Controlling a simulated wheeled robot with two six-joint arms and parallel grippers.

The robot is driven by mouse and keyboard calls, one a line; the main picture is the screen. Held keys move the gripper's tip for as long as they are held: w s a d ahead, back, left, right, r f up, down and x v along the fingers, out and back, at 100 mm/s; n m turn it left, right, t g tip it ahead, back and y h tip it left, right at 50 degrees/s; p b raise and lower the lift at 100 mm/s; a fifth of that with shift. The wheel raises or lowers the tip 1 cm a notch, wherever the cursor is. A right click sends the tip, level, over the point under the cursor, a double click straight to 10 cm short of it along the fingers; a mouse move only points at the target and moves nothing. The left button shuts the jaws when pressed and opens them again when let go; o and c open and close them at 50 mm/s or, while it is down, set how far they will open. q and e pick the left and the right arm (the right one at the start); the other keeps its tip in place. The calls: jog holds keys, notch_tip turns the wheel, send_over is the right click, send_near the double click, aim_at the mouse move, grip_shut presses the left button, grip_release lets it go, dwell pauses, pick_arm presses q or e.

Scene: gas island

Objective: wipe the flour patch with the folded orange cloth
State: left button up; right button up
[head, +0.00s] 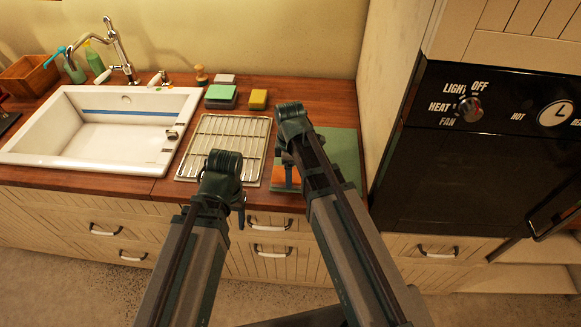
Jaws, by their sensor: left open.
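The folded orange cloth (282,185) lies near the counter's front edge, right of the wire rack, partly covered by dark parts of my right arm. I cannot make out the flour patch; it may be behind my arms. My left gripper (240,212) shows only as a small dark part below the bend of my left arm, in front of the counter's front edge. It is open, with nothing visible in it, and is apart from the cloth. My right arm reaches over the counter beside the cloth. Its fingertips cannot be told apart from the dark links.
A green board (345,150) lies right of the cloth, beside the wall. A wire rack (232,135) lies left of it, then a white sink (120,140) with a tap. Sponges (258,99) stand behind the rack. A black oven (480,160) is at right.

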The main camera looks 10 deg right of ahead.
jog(key=shift+s+a, duration=0.15)
jog(key=shift+s, duration=0.4)
jog(key=shift+s+a, duration=0.15)
jog(key=shift+s, duration=0.35)
jog(key=shift+r, duration=0.1)
notch_tip(320, 180, up, 6)
jog(key=p, duration=0.6)
notch_tip(320, 180, up, 3)
jog(key=p, duration=0.3)
jog(key=shift+a, duration=0.1)
